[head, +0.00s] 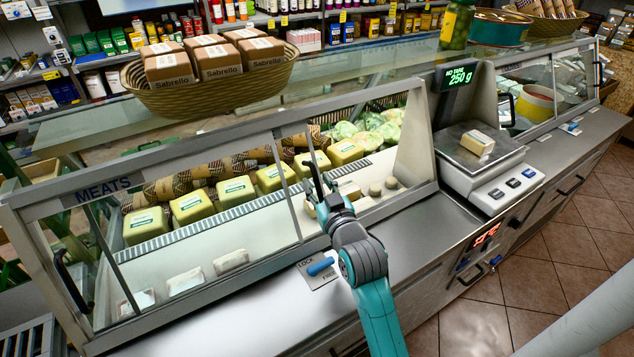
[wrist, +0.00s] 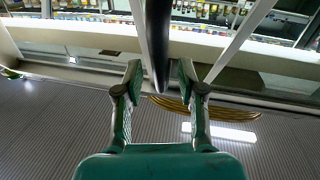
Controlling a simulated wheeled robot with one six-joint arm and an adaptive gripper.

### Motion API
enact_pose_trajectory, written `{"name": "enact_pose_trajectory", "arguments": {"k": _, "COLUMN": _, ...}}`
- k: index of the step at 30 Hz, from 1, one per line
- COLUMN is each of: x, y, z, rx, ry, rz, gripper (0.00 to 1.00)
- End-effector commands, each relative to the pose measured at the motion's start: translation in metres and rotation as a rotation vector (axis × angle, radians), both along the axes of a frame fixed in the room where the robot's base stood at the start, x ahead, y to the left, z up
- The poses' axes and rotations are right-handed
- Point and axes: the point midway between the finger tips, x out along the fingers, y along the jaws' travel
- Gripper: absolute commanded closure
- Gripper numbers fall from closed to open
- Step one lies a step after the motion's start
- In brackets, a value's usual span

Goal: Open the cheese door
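The glass case (head: 150,170) holds yellow blocks (head: 190,207) and paler pieces behind its sloped front. The panel marked MEATS is at its left; I can read no cheese label. The right glass panel (head: 410,145) appears closed. My gripper (head: 316,190) is in front of this panel near its left side. In the wrist view, a dark upright bar (wrist: 158,45), apparently a door handle, lies between the open fingers (wrist: 158,80), with small gaps on both sides. In the head view the fingers and handle overlap, so contact cannot be told.
A blue lever (head: 320,266) sits on a LOCK/FREE plate below my gripper; its setting is unclear. A scale (head: 480,165) reading 250 g stands right. A basket of Sabrello boxes (head: 150,95) sits on top. Another black handle (head: 65,280) is at far left.

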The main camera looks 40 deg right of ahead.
Motion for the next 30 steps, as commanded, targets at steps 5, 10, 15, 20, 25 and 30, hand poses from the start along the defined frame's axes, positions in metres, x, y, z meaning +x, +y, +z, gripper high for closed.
{"name": "enact_pose_trajectory", "arguments": {"k": 5, "x": -0.026, "y": 0.010, "z": -0.001, "rx": 0.001, "ry": 0.002, "rz": 0.000, "gripper": 0.61}}
{"name": "enact_pose_trajectory", "arguments": {"k": 10, "x": -0.054, "y": 0.021, "z": -0.001, "rx": 0.001, "ry": 0.002, "rz": 0.000, "gripper": 0.61}}
{"name": "enact_pose_trajectory", "arguments": {"k": 15, "x": -0.078, "y": 0.030, "z": 0.000, "rx": 0.000, "ry": 0.001, "rz": 0.001, "gripper": 0.61}}
{"name": "enact_pose_trajectory", "arguments": {"k": 20, "x": -0.094, "y": 0.036, "z": 0.000, "rx": 0.000, "ry": 0.001, "rz": 0.001, "gripper": 0.61}}
{"name": "enact_pose_trajectory", "arguments": {"k": 25, "x": -0.102, "y": 0.040, "z": 0.000, "rx": 0.000, "ry": 0.000, "rz": 0.001, "gripper": 0.61}}
{"name": "enact_pose_trajectory", "arguments": {"k": 30, "x": -0.104, "y": 0.040, "z": 0.000, "rx": 0.000, "ry": 0.000, "rz": 0.001, "gripper": 0.61}}
